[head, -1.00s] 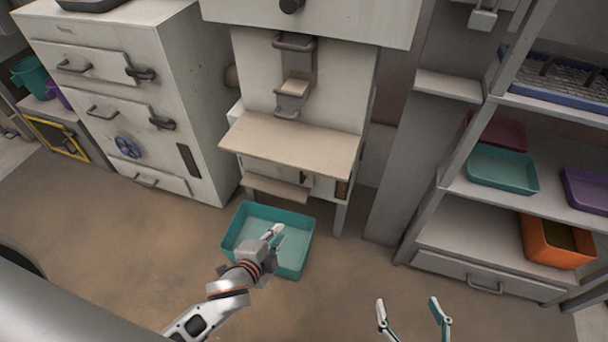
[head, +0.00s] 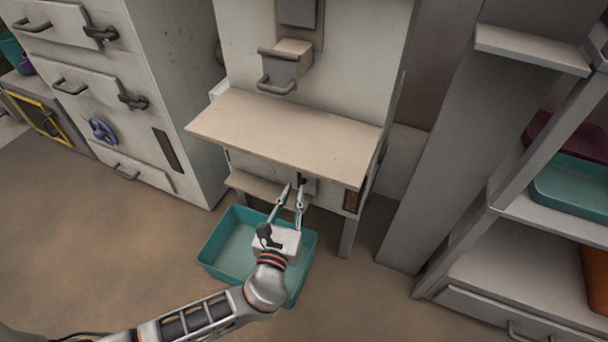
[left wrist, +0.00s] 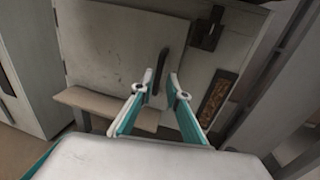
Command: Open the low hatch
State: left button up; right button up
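The low hatch (head: 250,162) is a pale panel under the machine's ledge, partly hidden by the ledge in the head view. In the left wrist view the hatch (left wrist: 105,50) fills the upper left and looks closed. Its dark upright handle (left wrist: 161,70) stands near its right side. My left gripper (head: 296,186) reaches in over the teal bin, just in front of the hatch. Its two fingers (left wrist: 162,77) are apart, with the handle between or just beyond their tips; I cannot tell if they touch it. My right gripper is not in view.
A teal bin (head: 222,270) stands on the floor below my left gripper. The wide ledge (head: 290,135) overhangs the hatch, and a small lower shelf (left wrist: 85,98) juts out beneath it. A dark latch (left wrist: 208,32) and a pellet window (left wrist: 213,97) are at the right.

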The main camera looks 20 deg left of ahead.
aim_at(299, 176)
pick_arm(q)
jog(key=w, duration=0.2)
jog(key=w+b, duration=0.1)
jog(key=w, duration=0.1)
jog(key=w+a, duration=0.1)
jog(key=w, duration=0.1)
jog(key=shift+f, duration=0.15)
jog(key=shift+w+a, duration=0.1)
jog(key=shift+w, duration=0.35)
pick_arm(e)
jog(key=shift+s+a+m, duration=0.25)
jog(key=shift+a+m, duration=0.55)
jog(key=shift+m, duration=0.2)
pick_arm(q)
jog(key=shift+r, duration=0.2)
grip_shut()
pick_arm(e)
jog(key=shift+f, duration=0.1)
